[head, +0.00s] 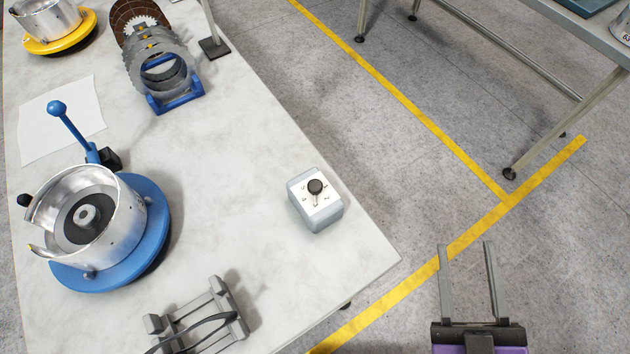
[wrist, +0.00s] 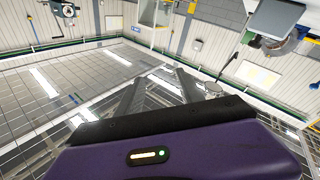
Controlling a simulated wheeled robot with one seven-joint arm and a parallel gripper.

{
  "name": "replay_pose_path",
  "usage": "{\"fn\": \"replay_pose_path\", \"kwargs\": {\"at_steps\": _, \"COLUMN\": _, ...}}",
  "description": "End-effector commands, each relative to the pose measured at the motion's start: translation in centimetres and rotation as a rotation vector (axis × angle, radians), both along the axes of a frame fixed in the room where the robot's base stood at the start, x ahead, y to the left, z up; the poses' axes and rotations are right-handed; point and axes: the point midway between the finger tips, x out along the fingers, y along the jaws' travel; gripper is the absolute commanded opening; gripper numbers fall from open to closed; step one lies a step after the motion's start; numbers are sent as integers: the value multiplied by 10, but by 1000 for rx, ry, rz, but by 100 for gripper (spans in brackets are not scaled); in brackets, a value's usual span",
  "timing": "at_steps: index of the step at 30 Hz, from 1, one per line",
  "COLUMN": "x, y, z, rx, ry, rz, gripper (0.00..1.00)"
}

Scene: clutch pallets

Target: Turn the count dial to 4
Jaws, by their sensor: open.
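The count dial is a small grey box (head: 318,210) with a white top plate and a black knob (head: 316,187). It sits near the right edge of the white table. Small marks surround the knob, too small to read; a pale pointer shows at the knob's lower side. My gripper (head: 467,248) is open and empty, to the right of the table and apart from the box, over the floor in the head view. In the wrist view my gripper's fingers (wrist: 165,92) point toward the room, and I cannot make out the dial there.
A silver drum on a blue round base (head: 155,245), a blue-handled lever (head: 72,128), a rack of grey rings (head: 180,100) and a grey metal stand (head: 205,325) share the white table (head: 235,150). The tabletop around the dial box is clear. Another table (head: 520,50) stands at upper right.

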Motion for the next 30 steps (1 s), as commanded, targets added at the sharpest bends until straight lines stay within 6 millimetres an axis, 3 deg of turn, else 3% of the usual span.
{"fn": "replay_pose_path", "kwargs": {"at_steps": 8, "x": 59, "y": 17, "z": 46, "rx": -464, "ry": -353, "rz": -2, "gripper": 44}}
{"fn": "replay_pose_path", "kwargs": {"at_steps": 12, "x": 86, "y": 43, "z": 65, "rx": -800, "ry": -577, "rz": -8, "gripper": 44}}
{"fn": "replay_pose_path", "kwargs": {"at_steps": 16, "x": 109, "y": 71, "z": 68, "rx": -1146, "ry": -797, "rz": -10, "gripper": 44}}
{"fn": "replay_pose_path", "kwargs": {"at_steps": 20, "x": 130, "y": 102, "z": 51, "rx": -1518, "ry": -1045, "rz": 7, "gripper": 44}}
{"fn": "replay_pose_path", "kwargs": {"at_steps": 24, "x": 142, "y": 125, "z": 9, "rx": -1873, "ry": -1342, "rz": 70, "gripper": 44}}
{"fn": "replay_pose_path", "kwargs": {"at_steps": 30, "x": 134, "y": 133, "z": -40, "rx": -2084, "ry": -1632, "rz": 156, "gripper": 44}}
